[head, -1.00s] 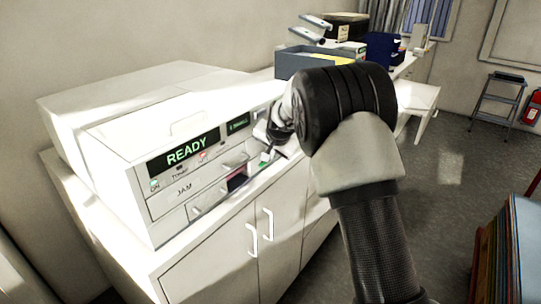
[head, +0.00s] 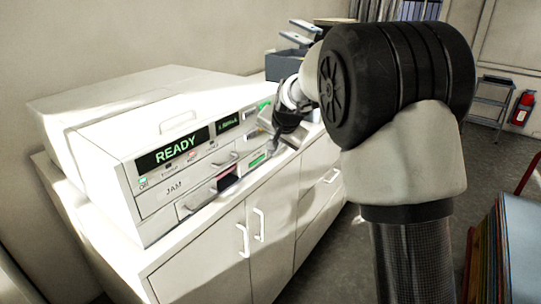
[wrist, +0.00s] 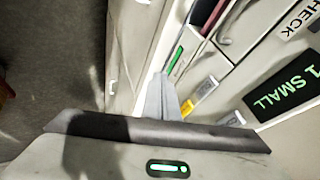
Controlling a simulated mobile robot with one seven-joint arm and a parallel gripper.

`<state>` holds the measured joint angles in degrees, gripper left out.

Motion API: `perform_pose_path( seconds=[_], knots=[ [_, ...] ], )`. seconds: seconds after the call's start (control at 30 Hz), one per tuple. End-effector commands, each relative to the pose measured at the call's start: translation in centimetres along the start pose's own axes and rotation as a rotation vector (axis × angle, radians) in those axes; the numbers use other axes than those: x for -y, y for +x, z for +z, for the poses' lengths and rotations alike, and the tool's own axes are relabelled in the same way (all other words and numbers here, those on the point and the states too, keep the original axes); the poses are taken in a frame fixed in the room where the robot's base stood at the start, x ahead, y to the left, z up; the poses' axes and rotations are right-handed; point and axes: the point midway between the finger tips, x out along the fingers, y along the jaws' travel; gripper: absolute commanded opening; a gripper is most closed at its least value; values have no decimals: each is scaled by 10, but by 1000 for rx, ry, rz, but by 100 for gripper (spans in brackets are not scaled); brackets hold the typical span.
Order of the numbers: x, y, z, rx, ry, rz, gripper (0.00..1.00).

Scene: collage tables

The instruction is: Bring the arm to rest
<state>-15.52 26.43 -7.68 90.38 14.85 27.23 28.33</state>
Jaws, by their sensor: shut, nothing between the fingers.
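My arm (head: 400,80) is bent in the right half of the head view, its thick dark elbow close to the camera. My gripper (head: 268,148) is beyond it, in front of the right part of the white machine (head: 100,165). In the wrist view my gripper (wrist: 162,77) shows its grey fingers together, with nothing between them. The fingers point towards the machine's front and cabinet; I cannot tell the exact gap. The arm hides part of the background.
The machine stands on a white cabinet (head: 200,255); its display (head: 172,150) reads READY. A small compartment with dark and red contents (head: 228,181) is in its front. A stack of coloured boards (head: 505,250) stands at lower right. A stepladder (head: 490,100) and fire extinguisher (head: 522,107) are behind.

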Motion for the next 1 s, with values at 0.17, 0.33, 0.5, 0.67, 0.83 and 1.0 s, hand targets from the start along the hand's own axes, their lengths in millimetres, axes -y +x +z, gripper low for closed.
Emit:
perform_pose_path(
  seconds=[0.17, 0.33, 0.5, 0.67, 0.83, 1.0],
  knots=[
    [-2, -19, 0, 1, -4, 1, 0],
    [-18, -85, 2, 8, -57, 8, 0],
    [-60, -186, 31, 32, -181, 35, 0],
    [-107, -265, 77, 49, -313, 74, 0],
    [-159, -319, 132, 66, -445, 131, 0],
    [-194, -341, 171, 79, -528, 176, 0]
  ],
)
